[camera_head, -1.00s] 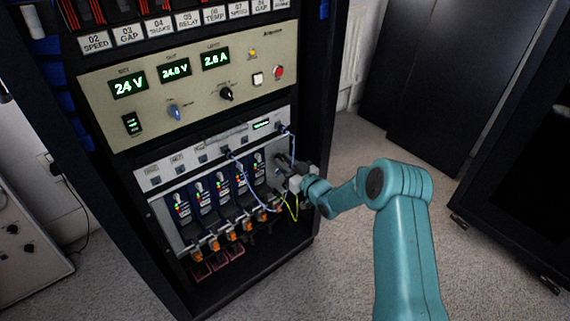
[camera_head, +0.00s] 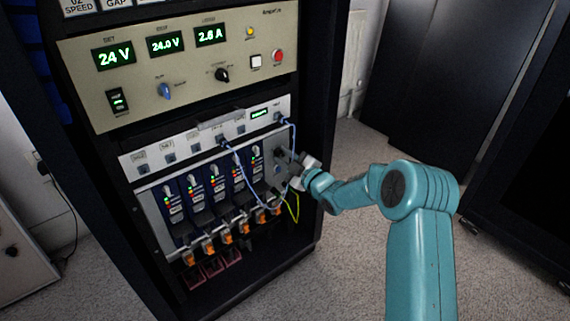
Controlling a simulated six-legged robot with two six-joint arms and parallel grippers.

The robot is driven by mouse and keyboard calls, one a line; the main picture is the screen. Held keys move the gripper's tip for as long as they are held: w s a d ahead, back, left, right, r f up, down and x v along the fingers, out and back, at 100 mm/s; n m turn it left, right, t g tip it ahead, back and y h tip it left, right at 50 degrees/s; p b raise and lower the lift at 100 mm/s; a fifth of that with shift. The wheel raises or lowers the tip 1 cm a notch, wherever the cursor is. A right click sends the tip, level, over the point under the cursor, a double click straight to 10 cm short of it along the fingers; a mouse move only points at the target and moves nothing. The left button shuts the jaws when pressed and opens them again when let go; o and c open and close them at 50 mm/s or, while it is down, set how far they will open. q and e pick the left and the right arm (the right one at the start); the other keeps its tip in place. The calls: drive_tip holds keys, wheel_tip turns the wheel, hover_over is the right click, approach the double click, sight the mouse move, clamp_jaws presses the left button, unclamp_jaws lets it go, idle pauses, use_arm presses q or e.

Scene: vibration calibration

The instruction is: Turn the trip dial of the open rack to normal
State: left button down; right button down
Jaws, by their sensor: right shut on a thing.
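The open rack (camera_head: 322,110) stands in the middle of the view, with its lower card cage (camera_head: 152,210) showing. My right gripper (camera_head: 287,163) is at the right end of the cage, against the grey panel (camera_head: 281,142) beside the blue modules. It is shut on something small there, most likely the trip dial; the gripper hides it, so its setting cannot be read. A small green display (camera_head: 259,113) is lit above that panel. My left gripper is not in view.
A beige power supply (camera_head: 190,65) with lit readouts sits above the cage. Blue cables (camera_head: 238,160) and a yellow-green wire (camera_head: 292,208) hang close to my right gripper. Dark cabinets (camera_head: 440,70) stand at the right, with open carpet (camera_head: 345,250) between.

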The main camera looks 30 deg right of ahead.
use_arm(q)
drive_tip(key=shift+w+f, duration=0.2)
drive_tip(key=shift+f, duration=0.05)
use_arm(e)
drive_tip(key=shift+n, duration=1)
drive_tip(key=c, duration=0.9)
unclamp_jaws()
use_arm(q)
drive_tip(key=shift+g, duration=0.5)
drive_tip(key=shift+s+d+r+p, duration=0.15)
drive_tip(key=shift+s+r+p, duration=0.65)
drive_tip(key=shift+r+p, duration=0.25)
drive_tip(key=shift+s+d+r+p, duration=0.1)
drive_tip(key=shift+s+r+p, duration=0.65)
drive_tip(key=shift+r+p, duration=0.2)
use_arm(e)
drive_tip(key=s+d, duration=0.1)
drive_tip(key=s, duration=1.5)
drive_tip(key=shift+s, duration=0.2)
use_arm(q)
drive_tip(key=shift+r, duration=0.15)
use_arm(e)
drive_tip(key=shift+d+r, duration=0.1)
